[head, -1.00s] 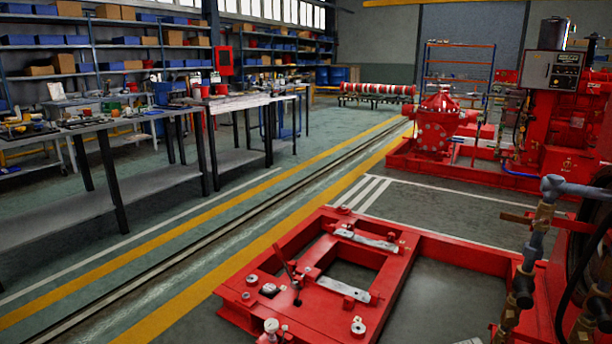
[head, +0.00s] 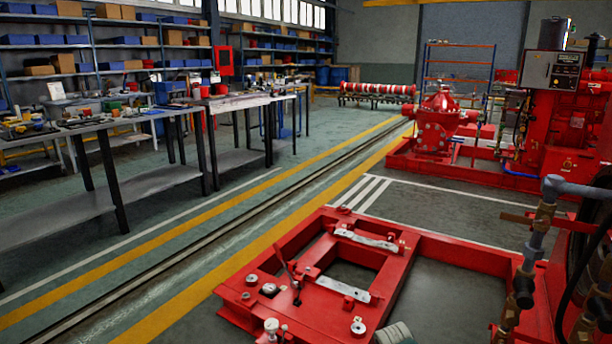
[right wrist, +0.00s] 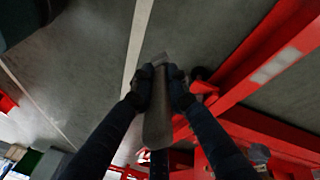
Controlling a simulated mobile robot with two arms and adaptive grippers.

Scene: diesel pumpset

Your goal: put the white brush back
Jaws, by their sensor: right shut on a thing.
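In the right wrist view my right gripper (right wrist: 161,86) is shut on a long object, which I take to be the white brush (right wrist: 157,125). It looks dull grey in the shade, with a wide rounded end toward the camera and a narrow end past the fingertips. Its bristles cannot be made out. The brush cannot be made out in the head view, and neither gripper can be recognised there. A grey-green rounded shape shows at the bottom edge of the head view; it may be part of my right arm.
A red base frame (head: 450,248) lies low in front, with a pipe with brass fittings (head: 533,240) at right. Grey workbenches (head: 150,185) with tools and parts stand at left. Shelves (head: 110,40) with blue bins are behind. The striped floor (head: 200,290) between is clear.

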